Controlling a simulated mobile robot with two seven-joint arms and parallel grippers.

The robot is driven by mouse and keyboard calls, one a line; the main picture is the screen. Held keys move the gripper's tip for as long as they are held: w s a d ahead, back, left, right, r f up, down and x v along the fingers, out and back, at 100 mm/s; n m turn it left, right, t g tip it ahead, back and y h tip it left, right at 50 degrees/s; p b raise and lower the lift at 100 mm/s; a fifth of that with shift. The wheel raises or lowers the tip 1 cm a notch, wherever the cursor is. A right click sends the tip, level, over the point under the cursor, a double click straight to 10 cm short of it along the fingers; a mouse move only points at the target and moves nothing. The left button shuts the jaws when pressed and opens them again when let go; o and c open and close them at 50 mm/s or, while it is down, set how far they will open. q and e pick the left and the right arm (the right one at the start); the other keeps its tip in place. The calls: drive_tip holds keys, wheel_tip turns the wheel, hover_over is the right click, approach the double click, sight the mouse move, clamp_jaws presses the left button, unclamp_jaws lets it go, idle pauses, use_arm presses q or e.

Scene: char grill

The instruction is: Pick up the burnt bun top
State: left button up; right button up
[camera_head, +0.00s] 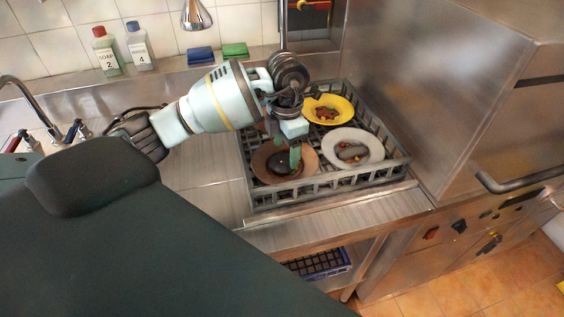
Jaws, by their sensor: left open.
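A dark, rounded piece that looks like the burnt bun top (281,164) lies on a brown plate (262,155) in the front left of a grey dish rack. My left gripper (295,163) points down over the right side of this plate, with its green fingers at the dark piece's right edge. The gripper is open, and nothing shows held in it. I cannot tell whether the fingers touch the piece. My wrist hides part of the rack behind. My right gripper is not in view.
The grey rack (322,186) also holds a yellow plate (345,106) and a white plate (372,143), both with food scraps. A tall steel machine (440,90) stands close on the right. A soap bottle (106,50) and another bottle (139,46) stand at the back left.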

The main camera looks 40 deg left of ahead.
sight(285, 159)
use_arm(q)
wheel_tip(285, 159, down, 3)
drive_tip(key=shift+s+a+r, duration=0.1)
drive_tip(key=shift+s+f, duration=0.1)
drive_tip(key=shift+f, duration=0.1)
drive_tip(key=shift+f, duration=0.1)
drive_tip(key=c, duration=0.6)
wheel_tip(285, 159, up, 10)
drive_tip(key=shift+r, duration=0.2)
